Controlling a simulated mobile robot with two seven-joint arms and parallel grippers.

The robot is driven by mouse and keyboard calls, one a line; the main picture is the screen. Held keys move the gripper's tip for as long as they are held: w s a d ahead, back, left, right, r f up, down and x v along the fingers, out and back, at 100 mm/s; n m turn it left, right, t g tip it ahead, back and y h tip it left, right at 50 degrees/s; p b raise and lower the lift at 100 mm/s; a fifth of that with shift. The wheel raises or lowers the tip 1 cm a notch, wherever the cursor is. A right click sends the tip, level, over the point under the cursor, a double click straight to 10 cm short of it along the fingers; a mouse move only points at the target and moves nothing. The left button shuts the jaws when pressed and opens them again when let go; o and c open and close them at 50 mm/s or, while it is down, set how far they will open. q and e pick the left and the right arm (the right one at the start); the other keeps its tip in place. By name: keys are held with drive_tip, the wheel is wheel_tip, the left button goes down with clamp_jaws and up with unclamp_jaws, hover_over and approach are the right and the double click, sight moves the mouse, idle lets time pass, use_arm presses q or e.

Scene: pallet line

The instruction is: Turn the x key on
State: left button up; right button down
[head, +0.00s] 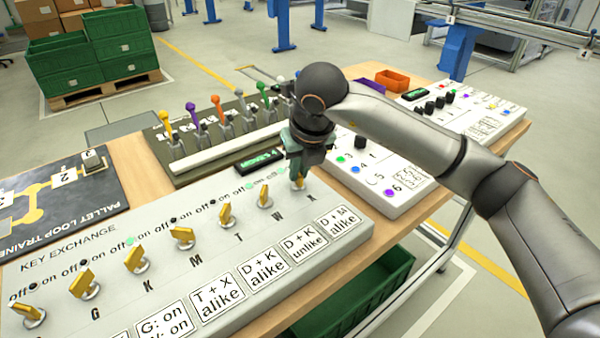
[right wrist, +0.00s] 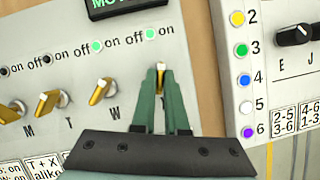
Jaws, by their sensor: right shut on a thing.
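The key exchange panel (head: 205,302) is a pale board with a row of yellow keys and a round lamp above each. The x key (head: 299,184) is the last one on the right, mostly covered by my right gripper (head: 298,172). In the right wrist view my right gripper (right wrist: 162,92) is shut on the x key (right wrist: 160,72), whose tip shows between the fingers. The lamp above the x key (right wrist: 150,34) is lit green. The exact angle of the key is hard to tell. My left gripper is not in view.
The w key's lamp (right wrist: 97,47) is also green; the t key's lamp (right wrist: 48,60) is dark. A lever board (head: 215,140) stands behind. A panel with coloured buttons (head: 375,190) is close on the right. A green crate (head: 360,290) is below the table edge.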

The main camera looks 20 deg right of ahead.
drive_tip(key=m, duration=0.2)
drive_tip(key=m+h+b, duration=0.1)
drive_tip(key=m, duration=0.1)
drive_tip(key=shift+a+h, duration=0.15)
drive_tip(key=shift+h, duration=0.15)
drive_tip(key=shift+m+h, duration=0.3)
drive_tip(key=shift+m, duration=0.5)
drive_tip(key=shift+g, duration=0.3)
drive_tip(key=c, duration=0.9)
unclamp_jaws()
drive_tip(key=shift+c, duration=0.2)
drive_tip(key=p+v, duration=0.1)
drive_tip(key=v, duration=1.1)
drive_tip(key=shift+r+p, duration=0.25)
drive_tip(key=shift+p, duration=0.05)
